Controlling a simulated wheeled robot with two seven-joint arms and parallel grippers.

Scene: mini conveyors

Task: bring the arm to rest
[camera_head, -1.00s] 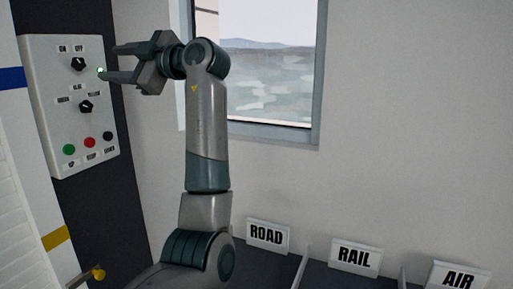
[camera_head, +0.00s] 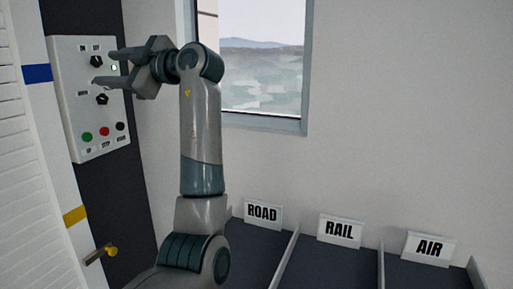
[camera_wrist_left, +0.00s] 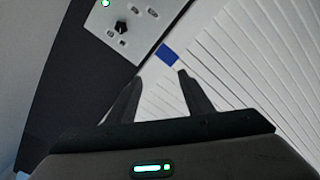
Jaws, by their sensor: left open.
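My left gripper (camera_head: 116,68) is open and empty. In the head view its fingers point left and overlap the right edge of a white control panel (camera_head: 66,75). I cannot tell whether they touch it. The panel has two black knobs, a lit green lamp (camera_head: 114,68), and green, red and black buttons below. In the left wrist view my left gripper (camera_wrist_left: 160,92) shows two spread fingers with nothing between them, and the panel (camera_wrist_left: 145,25) is beyond them. My right gripper is not in view.
Signs marked ROAD (camera_head: 262,214), RAIL (camera_head: 340,230) and AIR (camera_head: 430,246) stand behind dark bays at lower right. A window (camera_head: 262,70) is in the back wall. A yellow-ended peg (camera_head: 111,250) sticks out at lower left. White slatted shutter (camera_head: 22,170) at far left.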

